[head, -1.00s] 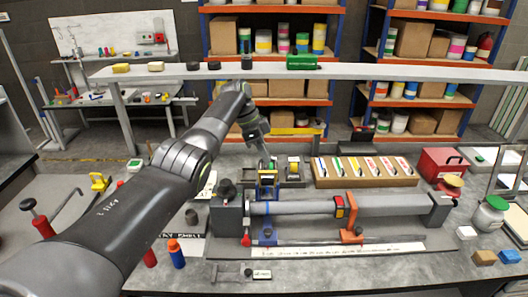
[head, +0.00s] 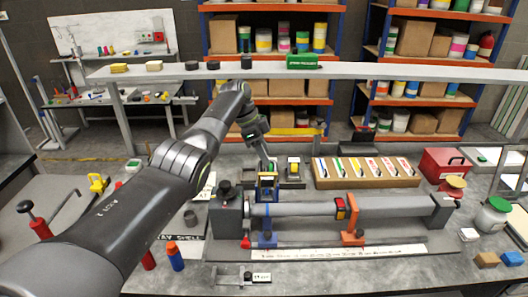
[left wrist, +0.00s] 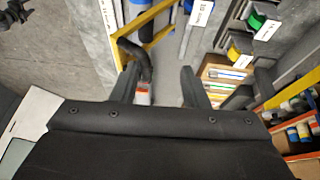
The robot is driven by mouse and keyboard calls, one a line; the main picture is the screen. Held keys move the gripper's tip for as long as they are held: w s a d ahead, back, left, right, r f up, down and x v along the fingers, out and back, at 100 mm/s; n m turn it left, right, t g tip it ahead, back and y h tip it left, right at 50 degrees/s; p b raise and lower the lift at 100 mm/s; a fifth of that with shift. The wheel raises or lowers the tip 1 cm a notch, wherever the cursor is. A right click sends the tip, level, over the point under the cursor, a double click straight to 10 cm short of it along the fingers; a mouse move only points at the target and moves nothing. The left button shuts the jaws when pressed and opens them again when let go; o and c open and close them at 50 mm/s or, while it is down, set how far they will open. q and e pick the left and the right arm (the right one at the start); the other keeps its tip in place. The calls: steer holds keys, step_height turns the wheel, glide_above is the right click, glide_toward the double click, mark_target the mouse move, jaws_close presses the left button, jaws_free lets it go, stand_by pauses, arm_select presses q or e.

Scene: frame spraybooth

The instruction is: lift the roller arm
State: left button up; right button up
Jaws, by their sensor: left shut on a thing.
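My left gripper (head: 267,164) comes down from above onto the small yellow-and-blue stand (head: 267,182) at the left end of the grey tube. In the left wrist view, its two dark fingers (left wrist: 158,80) stand apart, with a black curved piece (left wrist: 133,52) beside the left one. This piece, which looks like the roller arm, reaches to the yellow frame (left wrist: 158,14). The gripper is shut on it, though the wrist housing hides part of the grip. A small orange-and-white piece (left wrist: 142,96) shows below. My right gripper is not in view.
The grey tube (head: 295,208) lies along the bench in blue and orange supports. Behind it is a wooden tray of coloured strips (head: 365,180). A red box (head: 443,164) stands at right. A raised grey shelf (head: 400,74) crosses behind my arm.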

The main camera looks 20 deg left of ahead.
arm_select(q)
steer(key=shift+a+f, duration=0.1)
steer(key=shift+f, duration=0.05)
steer(key=w+b+v, duration=0.1)
steer(key=b+v, duration=0.1)
steer(key=v, duration=1.5)
steer(key=shift+s+r, duration=0.35)
steer(key=shift+s, duration=0.15)
steer(key=shift+f, duration=0.15)
